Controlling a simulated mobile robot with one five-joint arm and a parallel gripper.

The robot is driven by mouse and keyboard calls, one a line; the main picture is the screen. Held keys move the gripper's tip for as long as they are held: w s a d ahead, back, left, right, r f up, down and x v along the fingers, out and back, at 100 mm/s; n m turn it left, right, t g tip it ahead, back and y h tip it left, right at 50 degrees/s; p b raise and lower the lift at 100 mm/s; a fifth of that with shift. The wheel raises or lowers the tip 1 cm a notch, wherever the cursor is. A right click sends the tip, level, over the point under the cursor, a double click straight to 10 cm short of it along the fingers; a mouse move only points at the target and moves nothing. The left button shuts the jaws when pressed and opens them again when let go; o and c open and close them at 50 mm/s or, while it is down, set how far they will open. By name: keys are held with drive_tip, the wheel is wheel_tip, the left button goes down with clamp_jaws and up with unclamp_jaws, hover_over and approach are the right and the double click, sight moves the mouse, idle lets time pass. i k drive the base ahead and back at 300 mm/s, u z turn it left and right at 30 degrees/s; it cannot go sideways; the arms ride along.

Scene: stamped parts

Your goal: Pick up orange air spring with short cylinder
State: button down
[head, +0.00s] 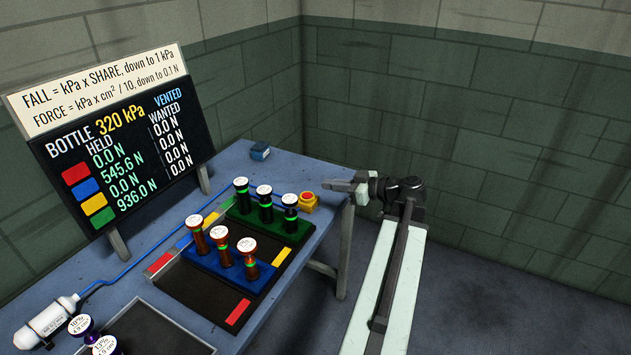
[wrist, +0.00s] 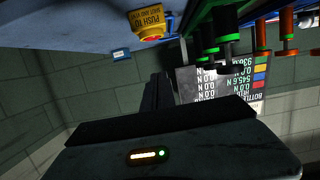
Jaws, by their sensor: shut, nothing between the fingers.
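Three orange air springs with white round caps stand upright in the blue-edged tray (head: 228,284): the left one (head: 199,240), the middle one (head: 222,250) and the right one (head: 250,266). I cannot tell surely which has the short cylinder. Orange springs also show at the right edge of the wrist view (wrist: 288,48), partly cut off. My gripper (head: 328,185) is shut and empty, beyond the table's right edge corner, right of and apart from the springs. In the wrist view its dark fingers (wrist: 157,92) are together.
Several black-and-green springs (head: 265,210) stand in the green tray behind the orange ones. A yellow box with a red button (head: 308,201) is close to my gripper. A sign board (head: 120,140), a small blue box (head: 260,151), a white bottle (head: 48,322) and purple springs (head: 82,327) are around.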

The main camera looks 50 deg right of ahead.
sight(246, 246)
drive_tip(key=k, duration=1)
